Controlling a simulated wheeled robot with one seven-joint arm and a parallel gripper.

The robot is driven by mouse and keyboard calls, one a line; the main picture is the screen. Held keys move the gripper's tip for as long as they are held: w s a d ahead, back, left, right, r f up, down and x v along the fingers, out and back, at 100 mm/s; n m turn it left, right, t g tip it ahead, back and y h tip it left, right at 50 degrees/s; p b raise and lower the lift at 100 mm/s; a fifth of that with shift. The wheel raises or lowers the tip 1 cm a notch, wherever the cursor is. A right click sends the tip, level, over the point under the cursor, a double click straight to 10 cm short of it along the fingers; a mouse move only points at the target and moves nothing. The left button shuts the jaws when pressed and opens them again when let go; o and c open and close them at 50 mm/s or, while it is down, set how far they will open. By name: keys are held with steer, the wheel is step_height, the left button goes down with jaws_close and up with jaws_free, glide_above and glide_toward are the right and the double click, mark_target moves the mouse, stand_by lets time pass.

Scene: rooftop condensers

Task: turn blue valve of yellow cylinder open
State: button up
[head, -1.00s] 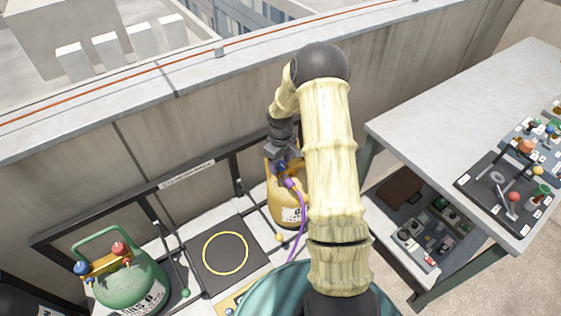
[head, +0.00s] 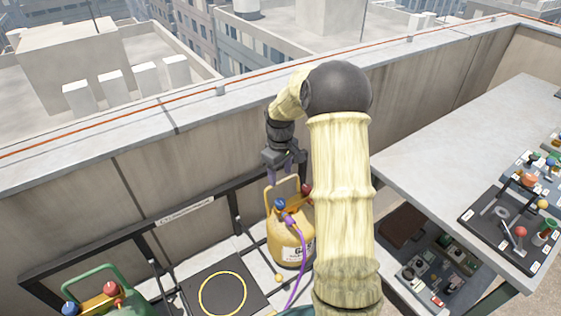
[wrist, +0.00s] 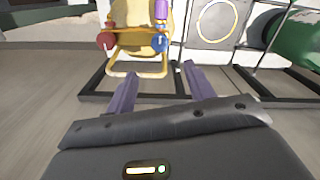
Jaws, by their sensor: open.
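The yellow cylinder (head: 290,243) stands by the parapet wall, left of my arm in the head view. Its blue valve (head: 280,204) and red valve (head: 305,190) sit at its top, below a yellow handle loop. A purple hose (head: 302,262) runs from the blue valve's side. In the wrist view the blue valve (wrist: 158,43) is right and the red valve (wrist: 107,41) left, both beyond my fingers. My gripper (head: 283,176) is open and empty, above and behind the valves near the handle loop. It touches neither valve; the wrist view shows its two purple fingers (wrist: 158,85) apart.
A green cylinder (head: 105,297) with blue and red valves stands at lower left. A black pad with a yellow ring (head: 222,294) lies between. A dark rail frame (head: 140,228) runs along the wall. A grey workbench (head: 470,150) with parts stands right.

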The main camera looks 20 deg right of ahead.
step_height(320, 180, up, 5)
stand_by(0.6)
steer(key=s+a+m+t, duration=0.1)
steer(key=s+a, duration=0.4)
steer(key=s, duration=0.6)
steer(key=s+a+m+t, duration=0.1)
steer(key=s+a+m, duration=0.3)
steer(key=s, duration=0.6)
steer(key=shift+s+a+f+t, duration=0.3)
steer(key=shift+s+a, duration=0.05)
steer(key=shift+a, duration=0.6)
steer(key=c, duration=0.3)
steer(key=shift+c, duration=0.3)
